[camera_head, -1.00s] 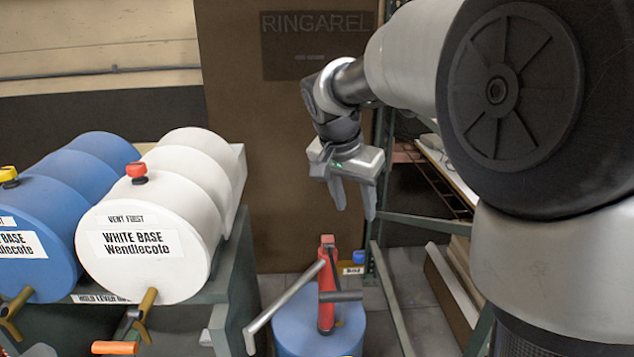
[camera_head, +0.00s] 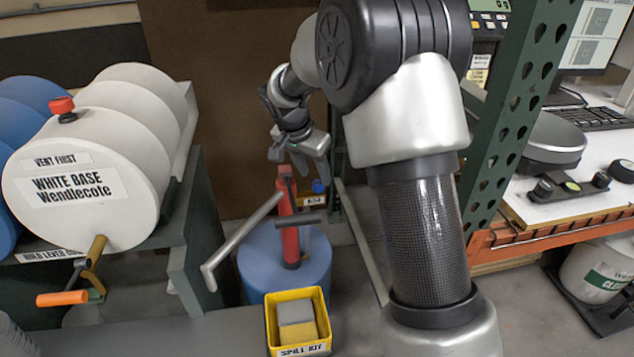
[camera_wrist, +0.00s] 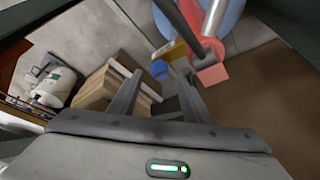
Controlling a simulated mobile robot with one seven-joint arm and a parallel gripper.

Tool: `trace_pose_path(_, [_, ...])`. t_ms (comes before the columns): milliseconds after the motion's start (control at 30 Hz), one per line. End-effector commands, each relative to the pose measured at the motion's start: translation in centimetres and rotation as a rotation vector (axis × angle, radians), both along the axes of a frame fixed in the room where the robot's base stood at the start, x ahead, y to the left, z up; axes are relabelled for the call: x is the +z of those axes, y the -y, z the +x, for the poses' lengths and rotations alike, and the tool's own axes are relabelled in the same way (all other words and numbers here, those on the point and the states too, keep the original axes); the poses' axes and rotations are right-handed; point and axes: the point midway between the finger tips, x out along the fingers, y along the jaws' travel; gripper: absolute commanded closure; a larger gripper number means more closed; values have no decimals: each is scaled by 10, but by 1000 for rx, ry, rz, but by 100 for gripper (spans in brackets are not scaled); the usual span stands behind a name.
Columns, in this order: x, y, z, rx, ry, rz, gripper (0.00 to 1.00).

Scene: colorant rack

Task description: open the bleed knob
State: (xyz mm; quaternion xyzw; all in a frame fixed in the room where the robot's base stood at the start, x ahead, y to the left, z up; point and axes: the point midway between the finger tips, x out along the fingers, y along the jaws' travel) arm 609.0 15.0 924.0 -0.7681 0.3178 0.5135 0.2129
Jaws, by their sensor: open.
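A small blue knob (camera_head: 319,187) sits beside the red pump (camera_head: 289,215), above a small yellow-edged label (camera_head: 311,201) too small to read with certainty. It is likely the bleed knob. It also shows in the wrist view (camera_wrist: 160,69), apparently between the fingertips in the picture, but farther away. My gripper (camera_head: 300,166) is open and empty, above and close to the pump top in the head view. Its fingers also show in the wrist view (camera_wrist: 158,76). I cannot tell whether the gripper touches anything.
The pump stands on a blue drum (camera_head: 258,265), its long grey lever (camera_head: 240,240) reaching left. A white drum (camera_head: 95,165) with a red knob (camera_head: 61,105) lies on a rack at left. A yellow spill-kit bin (camera_head: 272,325) is in front. A green post (camera_head: 510,110) rises at right.

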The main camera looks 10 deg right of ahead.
Motion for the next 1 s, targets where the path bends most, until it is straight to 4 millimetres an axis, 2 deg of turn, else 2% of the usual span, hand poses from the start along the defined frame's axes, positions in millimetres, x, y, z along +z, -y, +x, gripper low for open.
trace_pose_path(33, [-11, 3, 2, -2, -3, 0, 56])
trace_pose_path(200, [-28, 8, 8, 0, -1, 0, 56])
trace_pose_path(600, [-35, 10, 10, 0, 1, 1, 56])
trace_pose_path(667, [-35, 10, 10, 0, 1, 1, 64])
trace_pose_path(833, [-34, 10, 10, 0, 1, 1, 93])
trace_pose_path(867, [-34, 10, 10, 0, 1, 1, 96])
trace_pose_path(1000, [-34, 10, 10, 4, 0, 0, 96])
